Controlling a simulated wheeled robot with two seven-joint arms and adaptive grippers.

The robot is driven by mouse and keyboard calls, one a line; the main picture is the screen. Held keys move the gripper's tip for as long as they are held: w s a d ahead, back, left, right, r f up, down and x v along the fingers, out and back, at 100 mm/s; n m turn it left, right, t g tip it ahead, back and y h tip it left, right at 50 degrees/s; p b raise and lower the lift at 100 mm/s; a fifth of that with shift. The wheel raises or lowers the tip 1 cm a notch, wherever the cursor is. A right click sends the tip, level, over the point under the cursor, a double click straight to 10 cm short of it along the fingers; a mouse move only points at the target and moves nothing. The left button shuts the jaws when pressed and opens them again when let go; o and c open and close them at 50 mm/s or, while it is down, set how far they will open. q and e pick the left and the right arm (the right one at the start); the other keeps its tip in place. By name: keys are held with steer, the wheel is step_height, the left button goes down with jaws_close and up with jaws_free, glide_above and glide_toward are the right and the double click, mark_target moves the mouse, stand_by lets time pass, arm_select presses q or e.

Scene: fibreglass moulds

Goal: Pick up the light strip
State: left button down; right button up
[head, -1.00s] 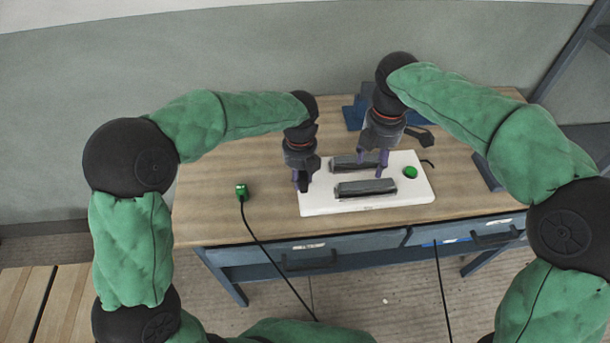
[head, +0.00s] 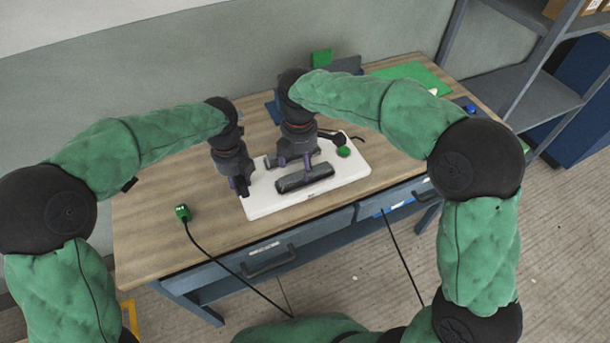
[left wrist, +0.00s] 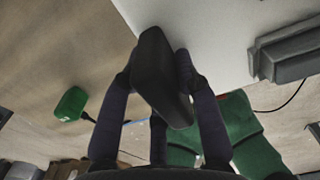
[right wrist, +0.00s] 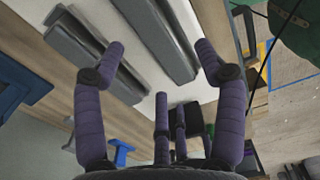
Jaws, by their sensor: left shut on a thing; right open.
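Two long grey bars lie on a white board (head: 262,203): a front bar (head: 305,179) and a rear bar (head: 272,160), partly hidden by my right arm. They are the only strip-like things; I cannot tell which is the light strip. My left gripper (head: 240,188) is at the board's left end, shut on a black block (left wrist: 160,75) that sits between its fingers in the left wrist view. My right gripper (head: 294,163) is open and low over the board. In the right wrist view its fingers (right wrist: 160,50) spread to either side of a grey bar (right wrist: 152,36).
A green button (head: 343,151) sits at the board's right end. A green plug (head: 183,212) with a black cable lies left of the board. Blue stands and a green mat (head: 412,77) are at the back. The table (head: 150,240) is bare at its front left.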

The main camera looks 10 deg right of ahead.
mark_target(300, 172)
steer(key=shift+w+f, duration=0.1)
steer(key=shift+f, duration=1.8)
steer(key=c, duration=1.3)
steer(key=shift+r, duration=0.1)
step_height(300, 172, up, 10)
arm_select(q)
steer(key=c, duration=0.8)
jaws_free()
